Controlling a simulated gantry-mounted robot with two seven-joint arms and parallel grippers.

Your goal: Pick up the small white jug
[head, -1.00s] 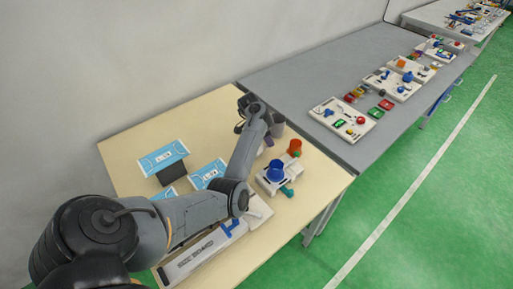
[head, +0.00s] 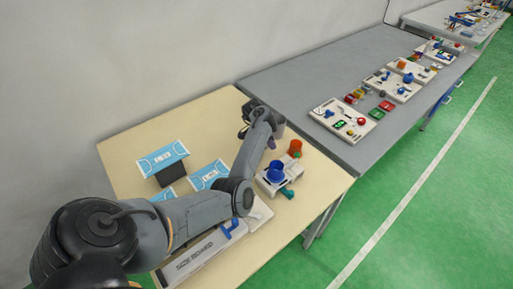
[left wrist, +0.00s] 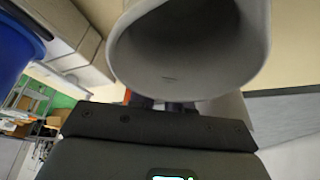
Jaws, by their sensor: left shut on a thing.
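In the left wrist view a pale grey-white vessel, which I take to be the small white jug (left wrist: 190,55), fills the upper middle with its wide round mouth towards the camera. My left gripper (left wrist: 165,103) is shut on it; the contact is mostly hidden behind the dark gripper body. In the head view the left gripper (head: 260,117) is at the far right part of the wooden table. The arm hides most of what it holds there. My right gripper is not in view.
A white block with a blue cup (head: 275,172) stands near the table's right edge, beside an orange cup (head: 295,147) and a teal piece (head: 287,193). Blue-and-white boxes (head: 163,157) lie left of the arm. A grey table (head: 300,85) with kits adjoins behind.

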